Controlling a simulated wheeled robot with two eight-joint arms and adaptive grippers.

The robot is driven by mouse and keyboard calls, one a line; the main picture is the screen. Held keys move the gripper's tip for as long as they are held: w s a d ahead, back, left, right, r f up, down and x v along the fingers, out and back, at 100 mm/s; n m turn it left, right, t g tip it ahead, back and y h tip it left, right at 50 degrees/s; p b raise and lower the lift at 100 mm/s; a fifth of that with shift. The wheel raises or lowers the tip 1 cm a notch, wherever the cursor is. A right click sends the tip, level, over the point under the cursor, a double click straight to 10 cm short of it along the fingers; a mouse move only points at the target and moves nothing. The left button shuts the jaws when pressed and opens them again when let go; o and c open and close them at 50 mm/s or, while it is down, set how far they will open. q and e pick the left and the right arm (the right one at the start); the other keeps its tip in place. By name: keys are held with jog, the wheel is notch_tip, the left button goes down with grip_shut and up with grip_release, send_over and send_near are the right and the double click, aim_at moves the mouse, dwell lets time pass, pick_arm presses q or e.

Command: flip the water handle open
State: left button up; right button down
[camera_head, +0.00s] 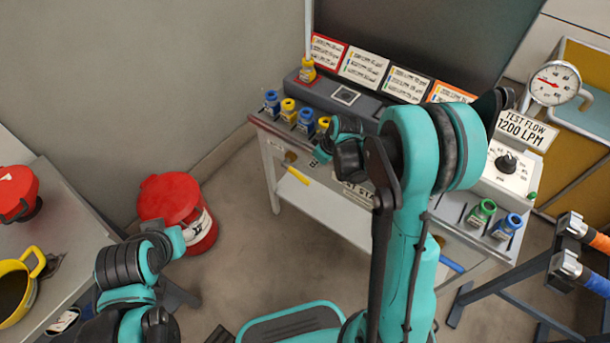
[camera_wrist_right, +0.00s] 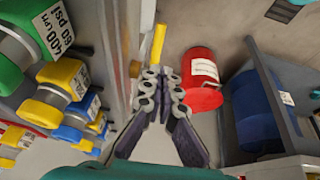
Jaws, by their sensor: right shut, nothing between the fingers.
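A blue handle (camera_head: 452,264) sticks out low at the front right of the bench, partly beside my right arm. A yellow handle (camera_head: 297,175) sticks out under the bench's left part; it also shows in the right wrist view (camera_wrist_right: 157,45), just beyond the fingertips. I cannot tell from any label which handle is for water. My right gripper (camera_wrist_right: 160,78) is shut and empty, pointing toward the yellow handle; I cannot tell whether it touches it. In the head view the right gripper (camera_head: 325,152) is at the bench's front edge, partly hidden by its wrist.
The bench (camera_head: 330,207) carries yellow and blue couplings (camera_head: 288,110), cards and a "TEST FLOW 1200 LPM" sign (camera_head: 526,130). A red bucket (camera_head: 178,204) stands on the floor at left. A hose stand (camera_head: 545,262) is at right. Floor between is mostly clear.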

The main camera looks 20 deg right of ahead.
aim_at(302, 178)
jog(key=b+x, duration=0.6)
jog(key=x, duration=0.8)
jog(key=shift+d+f, duration=0.1)
jog(key=shift+d, duration=0.1)
